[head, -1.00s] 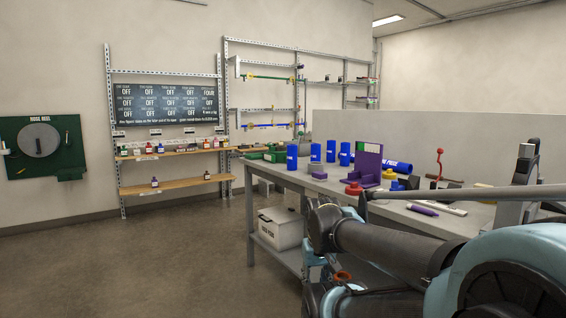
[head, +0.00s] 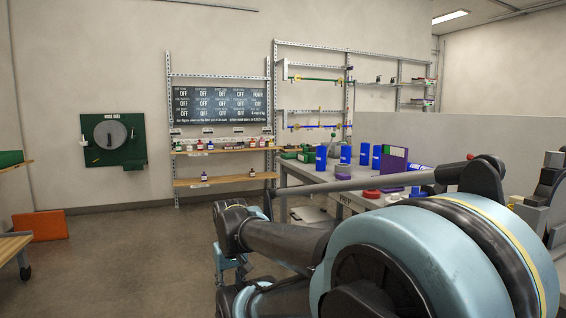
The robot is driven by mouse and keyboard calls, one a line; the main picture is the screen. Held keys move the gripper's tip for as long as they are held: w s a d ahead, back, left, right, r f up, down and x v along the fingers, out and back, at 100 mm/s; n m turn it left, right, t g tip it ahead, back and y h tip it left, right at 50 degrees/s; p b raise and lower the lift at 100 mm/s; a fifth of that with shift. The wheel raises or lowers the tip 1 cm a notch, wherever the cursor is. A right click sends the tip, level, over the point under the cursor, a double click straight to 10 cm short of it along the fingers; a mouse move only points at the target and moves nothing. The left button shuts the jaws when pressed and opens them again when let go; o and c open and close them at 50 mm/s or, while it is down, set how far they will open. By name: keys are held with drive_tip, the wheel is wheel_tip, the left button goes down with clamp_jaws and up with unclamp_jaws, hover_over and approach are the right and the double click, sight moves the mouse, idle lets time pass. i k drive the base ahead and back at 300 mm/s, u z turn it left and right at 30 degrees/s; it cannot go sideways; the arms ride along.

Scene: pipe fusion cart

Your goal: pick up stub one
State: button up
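Several upright blue cylinders stand on the grey workbench (head: 292,172) in the head view: one at the near left (head: 321,159), one behind it (head: 346,153), and others (head: 365,154) further right. Their white labels are too small to read, so I cannot tell which is stub one. A blue pipe lies at the right, mostly hidden by my arm. My arm fills the lower right of the view, in front of the bench. I cannot make out my gripper's fingers.
A purple bracket (head: 394,160) and a red round part (head: 372,194) are on the bench. Shelves (head: 222,182) and a dark board (head: 222,104) are at the back wall. A hose reel (head: 110,134) hangs left. An orange panel (head: 40,225) stands far left.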

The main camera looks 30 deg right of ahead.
sight(321, 150)
drive_tip(key=u, duration=1.15)
drive_tip(key=i, duration=2.2)
drive_tip(key=z, duration=3.35)
drive_tip(key=i, duration=0.1)
drive_tip(key=z, duration=0.35)
